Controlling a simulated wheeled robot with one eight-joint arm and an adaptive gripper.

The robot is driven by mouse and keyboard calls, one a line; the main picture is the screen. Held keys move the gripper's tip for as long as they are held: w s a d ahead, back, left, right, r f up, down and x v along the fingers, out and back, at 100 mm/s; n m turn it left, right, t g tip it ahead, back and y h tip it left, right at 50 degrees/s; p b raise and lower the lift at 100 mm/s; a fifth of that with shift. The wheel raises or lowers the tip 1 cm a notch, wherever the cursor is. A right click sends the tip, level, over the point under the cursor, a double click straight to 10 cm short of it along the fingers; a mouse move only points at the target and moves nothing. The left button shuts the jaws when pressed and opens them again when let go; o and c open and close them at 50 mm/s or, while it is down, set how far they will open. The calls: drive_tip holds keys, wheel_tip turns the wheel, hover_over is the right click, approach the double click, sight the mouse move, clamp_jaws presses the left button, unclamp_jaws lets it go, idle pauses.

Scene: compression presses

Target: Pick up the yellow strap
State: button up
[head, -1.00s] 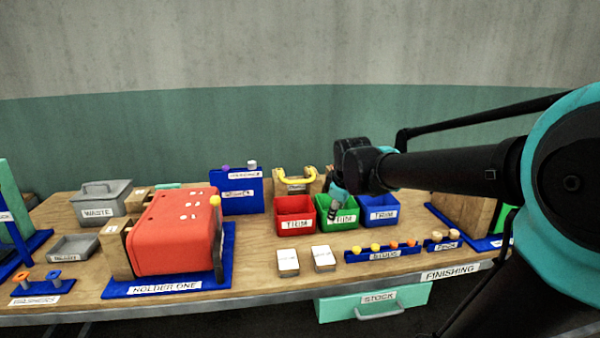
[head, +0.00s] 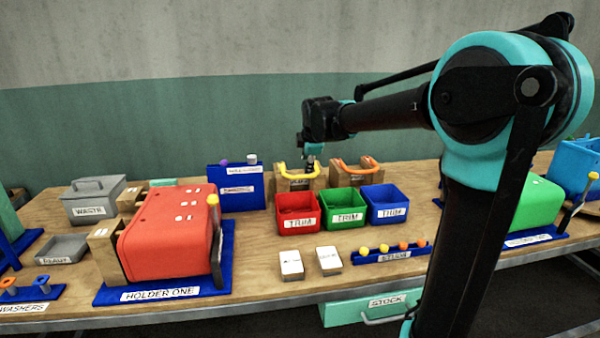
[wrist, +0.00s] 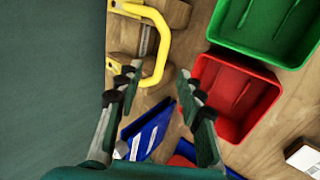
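The yellow strap (head: 283,170) is a U-shaped band lying over a wooden block (head: 299,184) behind the trim bins. In the wrist view the yellow strap (wrist: 161,56) shows at the upper left, its bend reaching between my fingertips in the picture. My gripper (head: 310,161) hangs pointing down above the right part of that block, close to the strap. In the wrist view my gripper (wrist: 157,76) is open, with nothing held between its fingers. I cannot tell its exact height above the strap.
An orange strap (head: 358,166) lies on a similar block just to the right. Red (head: 297,225), green (head: 343,222) and blue (head: 386,216) trim bins stand in front. The teal wall is close behind.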

sight(305, 176)
drive_tip(key=shift+x, duration=3.45)
drive_tip(key=shift+s+d+f, duration=0.1)
clamp_jaws()
